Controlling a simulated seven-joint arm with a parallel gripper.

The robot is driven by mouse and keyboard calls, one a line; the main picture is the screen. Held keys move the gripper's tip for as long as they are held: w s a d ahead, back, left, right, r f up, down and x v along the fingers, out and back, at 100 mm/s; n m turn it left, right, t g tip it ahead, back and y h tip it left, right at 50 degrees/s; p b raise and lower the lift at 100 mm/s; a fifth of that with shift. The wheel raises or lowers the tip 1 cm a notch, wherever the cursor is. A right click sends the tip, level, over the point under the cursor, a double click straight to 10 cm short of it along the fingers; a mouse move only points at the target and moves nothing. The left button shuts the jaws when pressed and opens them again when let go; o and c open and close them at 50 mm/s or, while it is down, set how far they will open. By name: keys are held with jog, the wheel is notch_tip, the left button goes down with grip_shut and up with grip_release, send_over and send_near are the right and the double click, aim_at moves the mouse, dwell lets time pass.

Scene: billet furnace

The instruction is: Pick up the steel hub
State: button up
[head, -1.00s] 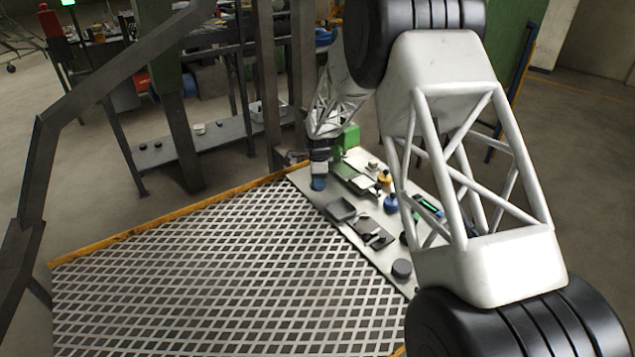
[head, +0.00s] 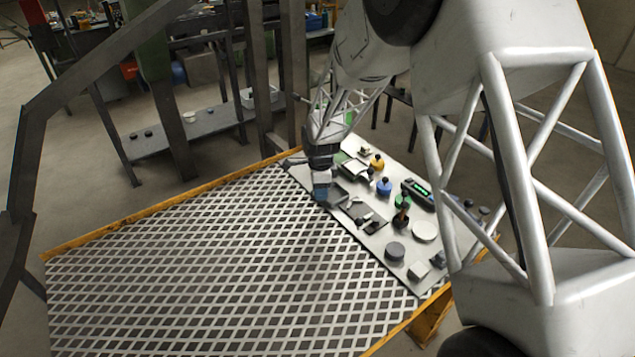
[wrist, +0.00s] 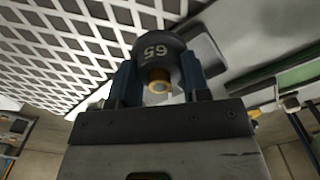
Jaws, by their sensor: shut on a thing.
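The steel hub (wrist: 158,50) is a dark grey cylinder marked with a number that looks like 65, upside down, with a brass-coloured centre. In the wrist view it sits between the two blue fingers of my gripper (wrist: 160,80), which is shut on it. In the head view my gripper (head: 321,196) points down at the left edge of the pale board (head: 372,243), beside the metal grating. The hub cannot be made out there. I cannot tell whether the hub is touching a surface below.
The board holds a yellow knobbed piece (head: 377,162), a blue one (head: 384,186), a device with a green display (head: 417,192), a dark disc (head: 395,251) and a pale disc (head: 425,231). The grating (head: 220,270) is clear. A dark post (head: 293,80) stands behind my gripper.

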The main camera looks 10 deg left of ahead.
jog(key=shift+s+d, duration=0.2)
jog(key=shift+s, duration=0.35)
jog(key=shift+d+r, duration=0.1)
dwell(0.3)
jog(key=shift+n, duration=0.7)
jog(key=w+d+r, duration=0.1)
jog(key=d, duration=0.3)
jog(key=w+d+r, duration=0.1)
jog(key=w+d, duration=0.1)
jog(key=d, duration=0.2)
jog(key=w+d+r, duration=0.1)
jog(key=d, duration=0.3)
jog(key=shift+w+d, duration=0.35)
jog(key=shift+d, duration=0.05)
send_over(355, 166)
jog(key=shift+d+f, duration=0.1)
jog(key=shift+f, duration=0.6)
jog(key=shift+f, duration=0.1)
jog(key=shift+f, duration=1.65)
